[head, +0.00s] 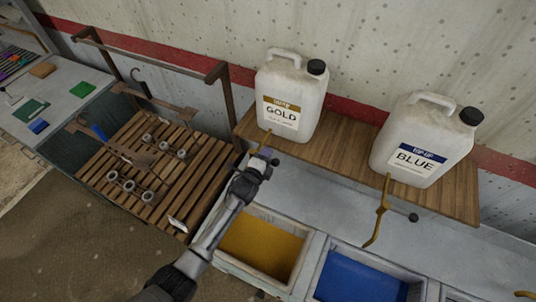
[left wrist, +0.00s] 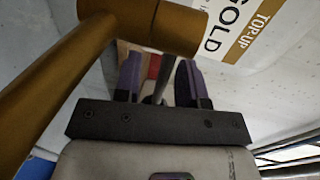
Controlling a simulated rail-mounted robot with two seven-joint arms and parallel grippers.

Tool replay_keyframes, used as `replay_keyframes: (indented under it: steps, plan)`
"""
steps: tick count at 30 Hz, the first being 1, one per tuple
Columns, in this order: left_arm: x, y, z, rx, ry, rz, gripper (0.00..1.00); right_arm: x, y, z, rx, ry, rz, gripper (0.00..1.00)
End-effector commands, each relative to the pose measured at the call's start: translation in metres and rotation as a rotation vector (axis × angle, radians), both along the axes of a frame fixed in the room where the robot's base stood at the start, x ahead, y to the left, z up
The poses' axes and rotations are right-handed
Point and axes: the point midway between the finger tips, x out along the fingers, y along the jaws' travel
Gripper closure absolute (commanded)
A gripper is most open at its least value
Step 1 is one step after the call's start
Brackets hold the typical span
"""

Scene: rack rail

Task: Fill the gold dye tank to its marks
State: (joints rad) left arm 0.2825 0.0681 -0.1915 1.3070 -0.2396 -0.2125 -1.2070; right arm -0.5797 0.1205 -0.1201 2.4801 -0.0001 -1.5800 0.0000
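The white GOLD jug (head: 290,100) stands upright on the wooden shelf, with a brass tap (head: 266,142) below it. The gold tank (head: 225,262) holds yellow-brown dye (head: 262,248); I cannot make out its marks. My left gripper (head: 266,157) is just under the jug, at the tap, and hides part of it. In the left wrist view, the brass pipe and cylinder (left wrist: 170,27) fill the space before the fingers (left wrist: 160,82). The fingers are apart, with a thin grey rod showing between them; I see no contact. My right gripper is out of view.
A BLUE jug (head: 422,140) stands on the shelf (head: 340,145) with its own brass tap (head: 380,215). A blue dye tank (head: 360,278) is beside the gold one. A slatted wooden rack (head: 150,165) with metal parts is at left, near a grey bench (head: 65,95).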

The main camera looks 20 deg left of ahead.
Motion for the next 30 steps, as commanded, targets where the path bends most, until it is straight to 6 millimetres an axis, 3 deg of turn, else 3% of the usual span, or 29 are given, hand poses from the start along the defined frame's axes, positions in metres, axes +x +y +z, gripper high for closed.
replay_keyframes:
  steps: [6,17,27,30]
  plan:
    - [0.0104,-0.0015,-0.0021,-0.002,0.000,-0.001,0.63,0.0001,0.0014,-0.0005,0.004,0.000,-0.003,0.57]
    - [0.0121,-0.0017,-0.0020,-0.001,0.000,-0.001,0.63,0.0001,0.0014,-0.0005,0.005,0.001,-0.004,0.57]
    - [0.0119,-0.0016,-0.0021,-0.001,0.000,-0.001,0.95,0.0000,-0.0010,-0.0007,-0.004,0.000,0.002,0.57]
    - [0.0119,-0.0016,-0.0021,-0.001,0.000,-0.001,1.00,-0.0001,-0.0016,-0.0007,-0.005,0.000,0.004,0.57]
